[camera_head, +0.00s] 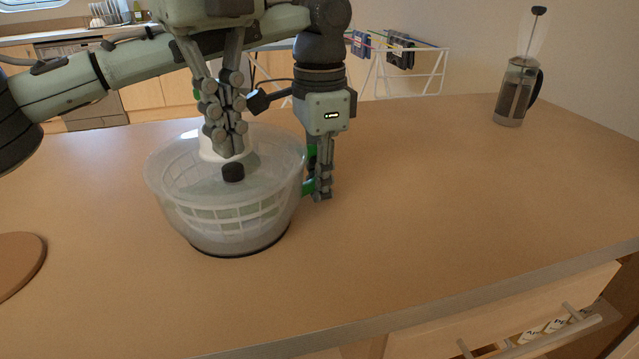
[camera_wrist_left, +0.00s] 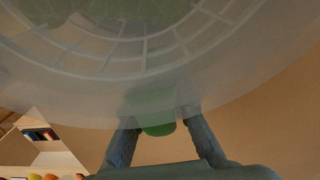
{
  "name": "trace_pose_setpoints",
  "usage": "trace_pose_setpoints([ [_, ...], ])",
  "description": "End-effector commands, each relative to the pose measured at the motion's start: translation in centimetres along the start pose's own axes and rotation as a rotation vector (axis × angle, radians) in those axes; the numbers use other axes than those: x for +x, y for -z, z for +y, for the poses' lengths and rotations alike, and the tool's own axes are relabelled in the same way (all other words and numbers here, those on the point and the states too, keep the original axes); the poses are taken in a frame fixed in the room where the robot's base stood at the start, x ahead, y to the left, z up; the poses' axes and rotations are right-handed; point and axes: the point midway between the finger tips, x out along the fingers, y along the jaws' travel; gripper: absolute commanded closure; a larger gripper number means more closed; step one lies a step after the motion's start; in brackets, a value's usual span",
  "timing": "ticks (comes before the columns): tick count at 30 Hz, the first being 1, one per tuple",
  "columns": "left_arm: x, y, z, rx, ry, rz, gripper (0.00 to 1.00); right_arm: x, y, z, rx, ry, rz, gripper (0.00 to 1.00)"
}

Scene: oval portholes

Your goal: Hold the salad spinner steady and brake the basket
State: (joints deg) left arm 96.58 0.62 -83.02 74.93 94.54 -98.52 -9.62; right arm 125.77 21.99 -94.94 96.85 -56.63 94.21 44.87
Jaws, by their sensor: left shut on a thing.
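The salad spinner (camera_head: 222,215) stands upright on the worktop, with a clear bowl and lid and a pale slatted basket inside. A black knob (camera_head: 233,172) and a white hub (camera_head: 208,148) show on its lid. My left gripper (camera_head: 322,192) is shut on the green handle (camera_head: 308,187) at the bowl's right side. In the left wrist view, its fingers (camera_wrist_left: 160,140) flank the green handle (camera_wrist_left: 155,112) below the bowl. My right gripper (camera_head: 229,152) points down over the lid, fingers together, tips right behind the black knob. I cannot tell whether they touch the lid.
A French press (camera_head: 512,92) stands at the back right. A round brown board (camera_head: 16,262) lies at the left edge. An open drawer (camera_head: 520,330) sticks out below the front right edge. The worktop (camera_head: 430,190) right of the spinner is clear.

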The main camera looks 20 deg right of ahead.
Motion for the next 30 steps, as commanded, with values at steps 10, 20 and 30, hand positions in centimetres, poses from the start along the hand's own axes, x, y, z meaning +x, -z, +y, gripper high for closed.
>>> trace_pose_setpoints([
  [10, -0.4, 0.0, 0.1, 0.0, 0.002, 0.004, 1.0, 2.3, 0.4, 0.1, -0.005, -0.001, 0.028, 1.0],
  [20, -0.5, 0.1, 0.1, 0.001, 0.002, 0.004, 1.0, 3.3, 0.5, 0.3, -0.01, -0.002, 0.028, 1.0],
  [30, -0.5, 0.3, 0.4, 0.012, 0.004, 0.004, 1.0, 3.6, 0.2, 0.1, -0.009, 0.0, 0.021, 1.0],
])
